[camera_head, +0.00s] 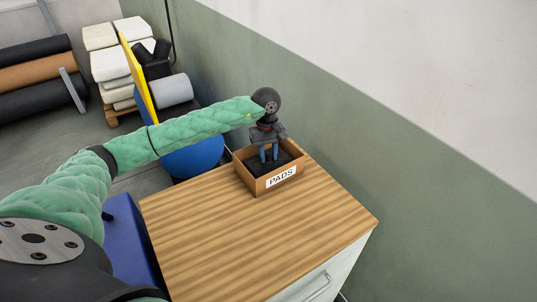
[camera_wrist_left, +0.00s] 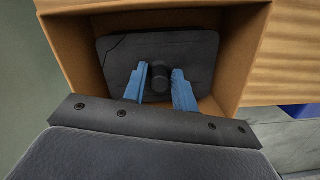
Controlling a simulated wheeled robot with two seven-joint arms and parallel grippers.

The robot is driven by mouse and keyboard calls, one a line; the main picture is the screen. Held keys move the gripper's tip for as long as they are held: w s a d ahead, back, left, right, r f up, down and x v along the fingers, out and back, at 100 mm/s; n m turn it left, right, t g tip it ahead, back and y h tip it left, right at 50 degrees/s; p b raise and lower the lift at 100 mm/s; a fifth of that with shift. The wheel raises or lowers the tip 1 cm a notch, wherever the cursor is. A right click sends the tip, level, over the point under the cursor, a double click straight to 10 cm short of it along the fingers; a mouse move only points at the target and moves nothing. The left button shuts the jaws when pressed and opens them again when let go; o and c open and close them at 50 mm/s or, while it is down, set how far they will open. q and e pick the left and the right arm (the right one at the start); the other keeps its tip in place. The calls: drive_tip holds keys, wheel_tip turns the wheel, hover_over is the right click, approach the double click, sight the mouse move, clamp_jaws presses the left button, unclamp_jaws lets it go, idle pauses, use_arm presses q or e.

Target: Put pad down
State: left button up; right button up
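The pad (camera_wrist_left: 113,55) is a dark grey rounded slab with a black round knob (camera_wrist_left: 159,78) in its middle. It lies inside the cardboard box labelled PADS (camera_head: 256,184), and it looks flat on the bottom. My left gripper (camera_head: 268,158) reaches down into the box from above. In the wrist view its two blue fingers (camera_wrist_left: 160,70) stand apart, one on each side of the knob, with a narrow gap showing. The gripper looks open. In the head view the pad is partly hidden by the box wall and gripper. My right gripper is not in view.
The box stands at the far end of a wooden-topped cabinet (camera_head: 240,232), close to the green and white wall (camera_head: 420,170). The rest of the top is clear. Beyond are a blue ball (camera_head: 193,160), a yellow board (camera_head: 138,78), stacked white blocks (camera_head: 108,65) and large rolls (camera_head: 36,72).

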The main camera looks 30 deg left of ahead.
use_arm(q)
drive_tip(key=shift+o, duration=0.9)
drive_tip(key=shift+r, duration=0.1)
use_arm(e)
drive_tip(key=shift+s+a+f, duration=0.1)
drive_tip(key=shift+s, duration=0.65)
use_arm(q)
drive_tip(key=shift+r+p, duration=0.2)
drive_tip(key=shift+p, duration=0.2)
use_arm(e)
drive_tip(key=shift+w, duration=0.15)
